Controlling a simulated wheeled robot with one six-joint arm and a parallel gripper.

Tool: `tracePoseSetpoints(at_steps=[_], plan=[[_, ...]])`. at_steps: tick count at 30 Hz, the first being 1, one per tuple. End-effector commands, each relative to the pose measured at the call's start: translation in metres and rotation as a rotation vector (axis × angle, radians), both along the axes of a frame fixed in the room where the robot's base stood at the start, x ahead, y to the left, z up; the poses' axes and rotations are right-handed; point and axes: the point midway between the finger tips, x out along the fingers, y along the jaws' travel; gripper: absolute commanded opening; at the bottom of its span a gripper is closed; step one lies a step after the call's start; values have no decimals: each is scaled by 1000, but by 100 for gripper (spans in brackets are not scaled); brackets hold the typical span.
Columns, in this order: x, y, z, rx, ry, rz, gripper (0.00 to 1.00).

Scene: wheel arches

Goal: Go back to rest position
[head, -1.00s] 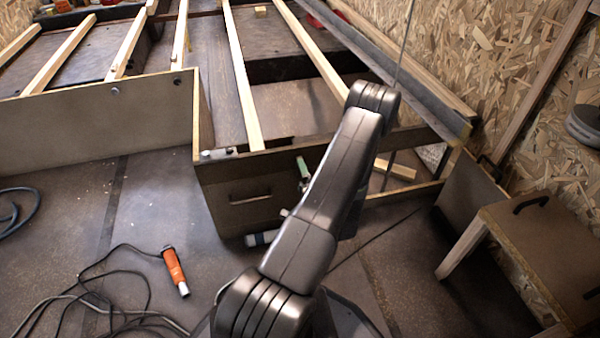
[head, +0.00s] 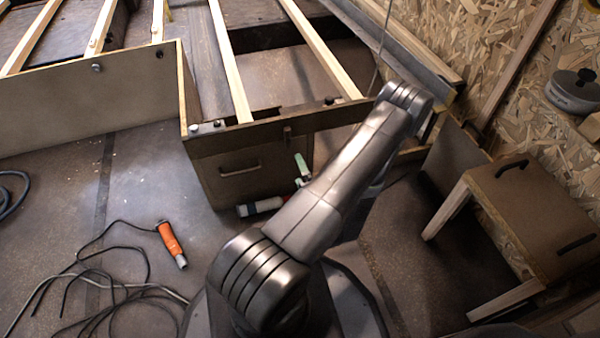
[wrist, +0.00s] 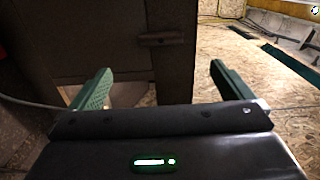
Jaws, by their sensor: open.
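My gripper (wrist: 154,84) shows in the wrist view with its two green fingers spread wide apart, open, with nothing between them. Beyond the fingers is a dark panel with a small handle-like bar (wrist: 163,38). In the head view my arm reaches up and to the right, and it hides most of the gripper. A green piece, likely a finger of my gripper (head: 302,166), shows left of the arm, in front of the wooden box with a handle (head: 240,171).
An orange tool (head: 170,242) lies on the floor at left among loose black cables (head: 125,290). A wooden bench (head: 530,205) stands at right by the chipboard wall (head: 490,90). Wooden beams (head: 228,60) span the frame behind.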

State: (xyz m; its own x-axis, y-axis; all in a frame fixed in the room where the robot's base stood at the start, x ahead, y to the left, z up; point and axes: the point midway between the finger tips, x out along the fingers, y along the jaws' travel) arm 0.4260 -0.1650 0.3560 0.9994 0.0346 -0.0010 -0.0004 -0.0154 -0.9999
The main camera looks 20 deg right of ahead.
Motion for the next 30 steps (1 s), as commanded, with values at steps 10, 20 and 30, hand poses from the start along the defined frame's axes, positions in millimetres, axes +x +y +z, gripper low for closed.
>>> tracePoseSetpoints(at_steps=[10,20,30], plan=[[20,1,-1,-3,0,4,100],[76,3,-2,-4,-3,4,100],[128,5,-1,-2,-3,2,100]])
